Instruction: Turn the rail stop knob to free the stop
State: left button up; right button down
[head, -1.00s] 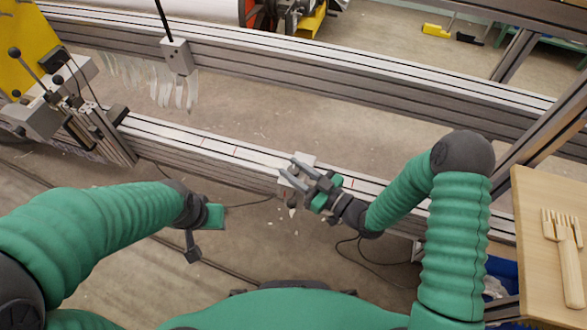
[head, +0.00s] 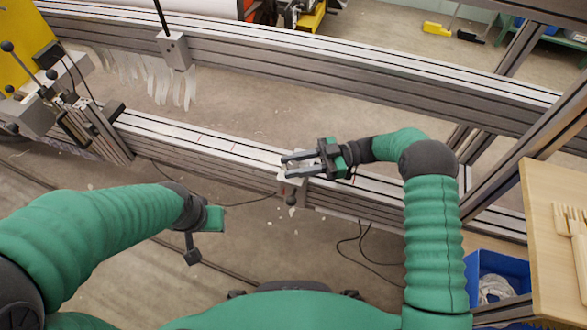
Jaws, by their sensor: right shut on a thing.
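The rail stop (head: 291,184) is a small pale block on the front rail (head: 230,152), near the middle of the head view. Its dark round knob (head: 291,201) shows on the front side, below my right gripper. My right gripper (head: 287,166) reaches in from the right with its two fingers level over the rail. It is shut on the rail stop, and the fingers hide its upper part. The knob is clear of the fingers. My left gripper (head: 193,250) hangs in front of the rail at left, away from the stop. Its jaw opening is not clear.
A rear rail (head: 330,72) runs parallel behind, carrying a grey block (head: 174,52) with pale strips near it. A lever mechanism (head: 75,105) stands at the left end. A wooden board (head: 545,270) with forks and a blue bin (head: 490,265) are at right.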

jog(key=n+g+b, duration=0.1)
jog(key=n+g+h+b, duration=0.1)
jog(key=g, duration=0.1)
jog(key=shift+f, duration=0.25)
jog(key=shift+r+n+g+h+b, duration=0.2)
jog(key=shift+n+g+h+b, duration=0.1)
jog(key=shift+n+g+b, duration=0.3)
jog(key=shift+w+r, duration=0.1)
jog(key=c, duration=1)
grip_release()
jog(key=shift+c, duration=0.2)
